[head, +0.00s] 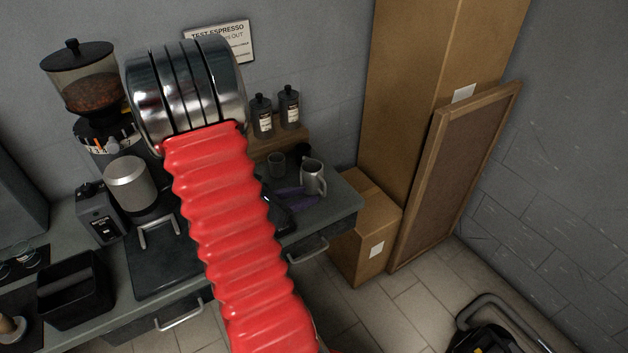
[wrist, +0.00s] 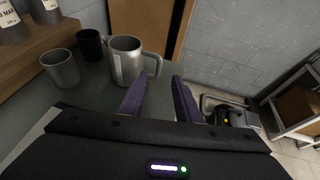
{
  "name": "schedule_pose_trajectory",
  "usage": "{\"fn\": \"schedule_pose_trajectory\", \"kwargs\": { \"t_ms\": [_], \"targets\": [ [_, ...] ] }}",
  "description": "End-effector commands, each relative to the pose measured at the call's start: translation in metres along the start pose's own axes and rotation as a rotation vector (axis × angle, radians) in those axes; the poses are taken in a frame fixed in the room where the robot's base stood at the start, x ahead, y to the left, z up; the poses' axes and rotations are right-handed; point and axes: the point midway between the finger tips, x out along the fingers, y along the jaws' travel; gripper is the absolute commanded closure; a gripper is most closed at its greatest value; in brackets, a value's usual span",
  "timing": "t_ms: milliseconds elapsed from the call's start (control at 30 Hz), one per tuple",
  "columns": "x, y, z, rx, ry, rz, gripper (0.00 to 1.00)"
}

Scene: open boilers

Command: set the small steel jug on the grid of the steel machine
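The small steel jug (head: 313,180) stands upright on the right end of the dark counter. In the wrist view the jug (wrist: 126,65) is just ahead and left, its handle pointing right. My gripper (wrist: 159,78) is open, its two purple fingers apart and nothing between them. In the head view my gripper (head: 297,196) is low over the counter, close to the jug on its near left side; I cannot tell whether a finger touches it. The steel machine and its grid cannot be made out in either view.
A grey cup (wrist: 61,68) and a black cup (wrist: 91,45) stand left of the jug. A wooden shelf (head: 280,141) with dark bottles is behind. A grinder (head: 88,95) and a black bin (head: 75,290) are on the left. Cardboard boxes (head: 365,235) stand right of the counter.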

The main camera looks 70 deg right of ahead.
Motion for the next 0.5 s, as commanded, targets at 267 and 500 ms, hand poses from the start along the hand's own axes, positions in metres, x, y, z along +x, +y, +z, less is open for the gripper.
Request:
{"fn": "schedule_pose_trajectory", "kwargs": {
  "t_ms": [267,500],
  "targets": [
    [0.036,-0.001,0.000,0.001,0.001,-0.003,0.69],
    [0.044,0.000,0.000,0.000,0.001,0.000,0.69]
  ]
}}
